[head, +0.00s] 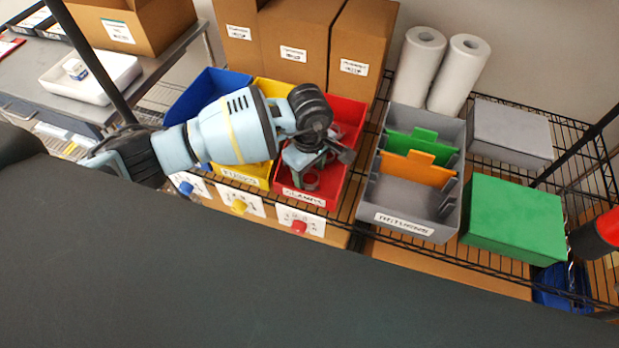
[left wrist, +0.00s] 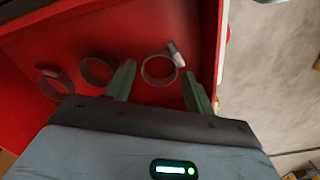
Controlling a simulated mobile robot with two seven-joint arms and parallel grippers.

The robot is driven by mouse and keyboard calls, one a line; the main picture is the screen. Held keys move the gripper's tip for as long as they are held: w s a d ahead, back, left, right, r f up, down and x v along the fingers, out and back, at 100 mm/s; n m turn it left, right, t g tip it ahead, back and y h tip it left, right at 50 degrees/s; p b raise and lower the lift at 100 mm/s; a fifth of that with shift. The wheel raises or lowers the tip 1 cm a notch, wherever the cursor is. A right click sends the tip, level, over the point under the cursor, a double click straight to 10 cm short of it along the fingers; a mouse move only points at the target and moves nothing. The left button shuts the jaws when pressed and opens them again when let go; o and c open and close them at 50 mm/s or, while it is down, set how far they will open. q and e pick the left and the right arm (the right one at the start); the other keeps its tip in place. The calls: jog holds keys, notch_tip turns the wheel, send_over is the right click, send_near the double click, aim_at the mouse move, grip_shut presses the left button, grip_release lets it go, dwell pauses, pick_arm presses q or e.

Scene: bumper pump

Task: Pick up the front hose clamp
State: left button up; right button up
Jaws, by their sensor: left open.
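The red bin (head: 352,108), labelled as clamps, holds several hose clamps. In the left wrist view, a ring-shaped clamp with a pale screw housing (left wrist: 177,58) lies on the red bin floor (left wrist: 130,30). My left gripper (left wrist: 159,70) is open, with one finger to each side of this clamp. Two more clamps lie to the left, a middle one (left wrist: 83,72) and a far-left one (left wrist: 47,73). In the head view my left gripper (head: 304,163) reaches down into the red bin, and a clamp (head: 311,186) shows partly below it. My right gripper is not in view.
A yellow bin (head: 247,174) and a blue bin (head: 198,88) stand left of the red one. A grey bin (head: 448,218) with green and orange dividers stands to the right, beside a green box (head: 514,213). Cardboard boxes (head: 300,35) stand close behind.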

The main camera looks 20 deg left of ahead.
aim_at(309, 177)
pick_arm(q)
jog(key=shift+f, duration=0.5)
jog(key=c, duration=0.8)
jog(key=shift+o, duration=0.2)
jog(key=shift+r, duration=0.1)
notch_tip(309, 177, up, 10)
